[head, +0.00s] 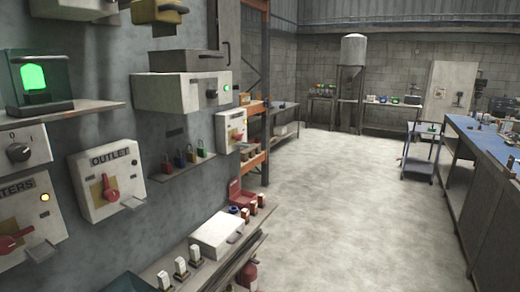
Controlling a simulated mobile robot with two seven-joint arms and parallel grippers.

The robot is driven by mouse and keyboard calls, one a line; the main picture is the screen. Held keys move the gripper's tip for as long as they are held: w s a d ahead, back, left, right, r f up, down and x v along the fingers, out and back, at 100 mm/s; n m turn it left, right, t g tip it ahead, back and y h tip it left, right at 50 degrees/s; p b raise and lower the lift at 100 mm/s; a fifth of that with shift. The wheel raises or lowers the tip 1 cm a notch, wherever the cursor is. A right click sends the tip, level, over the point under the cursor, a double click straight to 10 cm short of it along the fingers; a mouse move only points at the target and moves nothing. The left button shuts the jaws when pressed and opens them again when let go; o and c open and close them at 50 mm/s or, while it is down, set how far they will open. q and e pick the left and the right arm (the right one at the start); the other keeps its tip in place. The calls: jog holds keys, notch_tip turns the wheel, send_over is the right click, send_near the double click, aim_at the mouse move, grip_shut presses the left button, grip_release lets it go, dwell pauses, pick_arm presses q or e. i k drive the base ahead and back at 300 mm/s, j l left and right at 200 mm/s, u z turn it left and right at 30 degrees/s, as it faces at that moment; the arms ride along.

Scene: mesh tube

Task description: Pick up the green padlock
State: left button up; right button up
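A small green padlock (201,151) stands at the right end of a narrow grey shelf (180,170) on the wall panel, left of the picture's middle. A blue padlock (191,157) and a dark red one (180,161) stand beside it on its left, with another small padlock further left. The green padlock looks upright, with its shackle up. Neither of my grippers shows in the head view.
A white box (182,92) juts out above the shelf, and an OUTLET switch box (106,180) is to its left. Below is a lower ledge with a white box (216,236). Open concrete floor (340,200) lies to the right, before a blue-topped workbench (487,145).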

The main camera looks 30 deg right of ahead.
aim_at(202, 151)
jog(key=z, duration=0.5)
jog(key=l+u, duration=0.1)
jog(key=u, duration=0.3)
jog(key=i+l+u, duration=0.1)
jog(key=u, duration=0.3)
jog(key=l+u, duration=0.15)
jog(key=u, duration=0.3)
jog(key=l+u, duration=0.15)
jog(key=u, duration=0.25)
jog(key=l+u, duration=0.35)
jog(key=l, duration=0.2)
jog(key=l+u, duration=0.3)
jog(key=l, duration=0.2)
jog(key=k+l+u, duration=0.1)
jog(key=l, duration=0.25)
jog(key=k+l+u, duration=0.15)
jog(key=l, duration=0.2)
jog(key=k+l+u, duration=0.1)
jog(key=l, duration=0.25)
